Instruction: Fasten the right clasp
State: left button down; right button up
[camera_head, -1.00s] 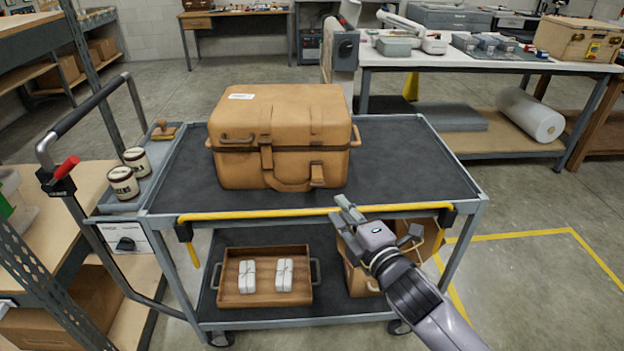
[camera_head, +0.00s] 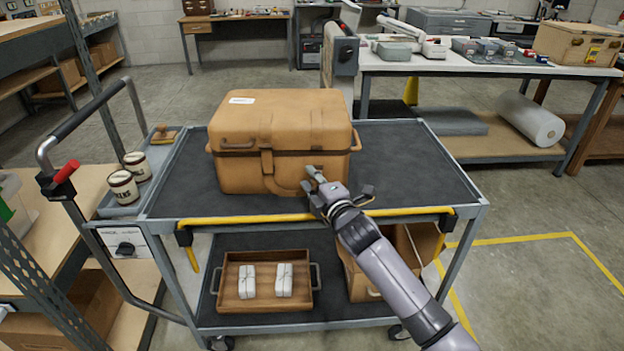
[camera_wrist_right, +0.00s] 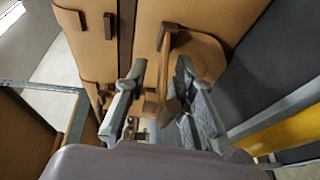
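A tan case (camera_head: 240,170) with a dark band under its lid stands on the cart's top shelf, lid down. Its left clasp (camera_head: 267,160) hangs over the band at the front. A carry handle (camera_head: 285,188) is on the front below. My right gripper (camera_head: 324,188) is at the case's front right, over the right clasp's place, and hides most of that clasp. In the right wrist view my right gripper (camera_wrist_right: 160,82) is open, with a brown-tipped tan strap (camera_wrist_right: 166,42) in front of and between its fingers. Contact is unclear. My left gripper is out of view.
The cart's dark top (camera_head: 400,165) is clear right of the case. A yellow bar (camera_head: 250,219) runs along its front edge. Two tins (camera_head: 123,186) stand on the left side tray. A wooden tray (camera_head: 265,302) with white bundles and a box are on the lower shelf.

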jog(key=shift+w, duration=0.2)
jog(key=shift+c, duration=0.4)
grip_shut()
dwell(0.5)
